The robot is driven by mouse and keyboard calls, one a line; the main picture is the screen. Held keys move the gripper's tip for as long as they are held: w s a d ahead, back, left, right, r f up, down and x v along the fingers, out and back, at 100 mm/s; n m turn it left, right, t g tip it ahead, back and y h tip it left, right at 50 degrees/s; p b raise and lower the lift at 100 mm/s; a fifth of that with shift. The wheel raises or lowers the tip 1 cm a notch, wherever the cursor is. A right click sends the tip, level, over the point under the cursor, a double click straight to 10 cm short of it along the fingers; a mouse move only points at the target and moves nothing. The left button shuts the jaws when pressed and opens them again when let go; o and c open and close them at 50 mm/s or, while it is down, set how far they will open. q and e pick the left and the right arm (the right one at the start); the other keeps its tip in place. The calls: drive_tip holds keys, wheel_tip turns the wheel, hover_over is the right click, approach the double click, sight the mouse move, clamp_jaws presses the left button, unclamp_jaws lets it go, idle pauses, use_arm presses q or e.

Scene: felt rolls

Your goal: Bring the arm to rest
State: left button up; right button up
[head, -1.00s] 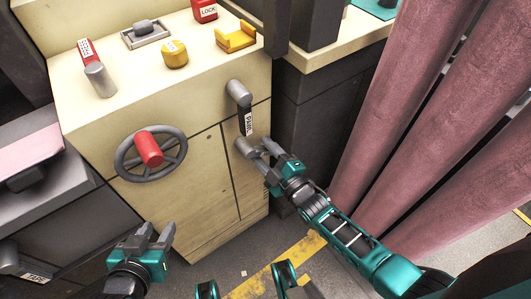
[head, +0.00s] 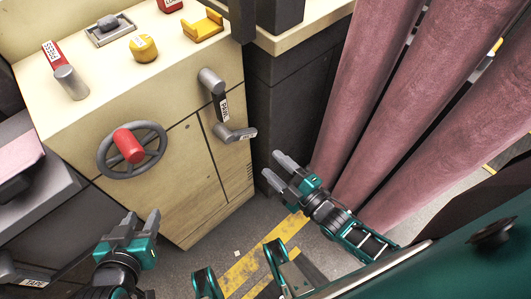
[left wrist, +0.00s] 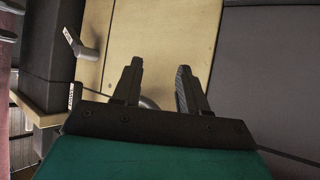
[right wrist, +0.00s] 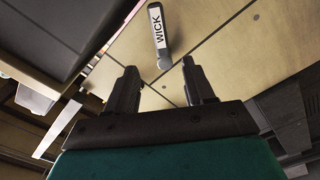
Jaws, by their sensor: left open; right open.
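My right gripper (head: 274,167) is open and empty in the head view, in free air to the lower right of the cream cabinet's (head: 190,215) front. It is apart from the lower grey lever (head: 232,133), which lies nearly level with its labelled end to the right. My left gripper (head: 141,217) is open and empty at the lower left, in front of the cabinet. In the right wrist view a lever labelled WICK (right wrist: 157,28) is beyond the open fingers. In the left wrist view a small lever (left wrist: 80,43) shows at upper left.
An upper grey lever (head: 214,90) and a handwheel with a red hub (head: 128,147) are on the cabinet front. A yellow knob (head: 143,48) and a yellow cradle (head: 203,27) are on top. Pink rolls (head: 365,90) stand close to my right arm. Floor with yellow stripes is below.

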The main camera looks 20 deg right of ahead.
drive_tip(key=shift+s+d, duration=0.1)
drive_tip(key=shift+s, duration=0.15)
use_arm(q)
drive_tip(key=shift+d, duration=0.1)
idle(0.3)
drive_tip(key=s+a+r+p, duration=0.1)
drive_tip(key=a+r+p, duration=0.2)
drive_tip(key=r+p, duration=0.5)
drive_tip(key=p, duration=0.4)
drive_tip(key=shift+s+y, duration=0.3)
drive_tip(key=shift+y, duration=0.1)
use_arm(e)
drive_tip(key=s+r+m+g+h, duration=0.2)
drive_tip(key=r+m+g, duration=0.1)
drive_tip(key=r+m, duration=0.3)
drive_tip(key=s+r+m+g+h, duration=0.2)
drive_tip(key=r+m+g, duration=0.1)
drive_tip(key=r+m, duration=0.3)
wheel_tip(320, 180, up, 2)
drive_tip(key=shift+s+d+m, duration=0.3)
drive_tip(key=shift+s+d, duration=0.05)
drive_tip(key=shift+d, duration=0.05)
use_arm(q)
drive_tip(key=shift+s+d+f, duration=0.1)
drive_tip(key=shift+f, duration=0.05)
